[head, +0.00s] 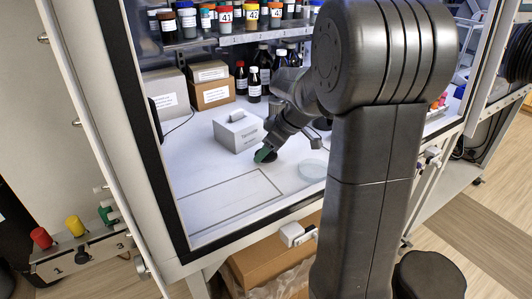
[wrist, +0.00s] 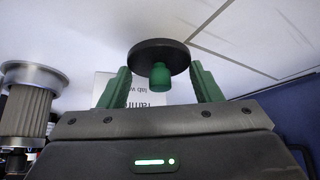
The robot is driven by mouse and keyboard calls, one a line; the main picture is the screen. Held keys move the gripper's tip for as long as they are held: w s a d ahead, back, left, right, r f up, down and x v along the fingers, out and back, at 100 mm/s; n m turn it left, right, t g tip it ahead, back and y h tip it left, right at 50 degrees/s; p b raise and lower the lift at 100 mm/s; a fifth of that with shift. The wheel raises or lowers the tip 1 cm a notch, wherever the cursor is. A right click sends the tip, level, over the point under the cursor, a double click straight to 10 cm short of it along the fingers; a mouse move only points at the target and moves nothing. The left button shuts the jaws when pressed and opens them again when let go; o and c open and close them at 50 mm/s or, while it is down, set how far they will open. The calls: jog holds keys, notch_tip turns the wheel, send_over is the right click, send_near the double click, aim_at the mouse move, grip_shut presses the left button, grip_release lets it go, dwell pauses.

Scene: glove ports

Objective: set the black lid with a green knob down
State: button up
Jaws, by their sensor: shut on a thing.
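The black lid (wrist: 160,52) is a round dark disc with a green knob (wrist: 160,78), seen between my green fingers in the wrist view. My gripper (wrist: 160,72) is shut on the lid by its knob. In the head view my gripper (head: 269,148) points down over the white work surface inside the cabinet, with the dark lid (head: 268,160) at its tips. The lid is low over the surface; I cannot tell whether it touches. My arm hides part of the cabinet's right side.
A white labelled box (head: 238,131) stands just left of and behind the gripper. A clear round dish (head: 313,169) lies to the right. A thin-lined rectangle (head: 235,198) marks bare surface in front. Bottles and brown boxes (head: 213,94) stand at the back.

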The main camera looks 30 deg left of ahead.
jog(key=shift+f, duration=0.9)
jog(key=shift+f, duration=0.1)
jog(key=o, duration=0.9)
jog(key=shift+o, duration=0.2)
jog(key=shift+r, duration=0.25)
jog(key=v, duration=1.1)
jog(key=shift+d+r, duration=0.2)
jog(key=shift+r, duration=0.1)
jog(key=shift+w, duration=0.1)
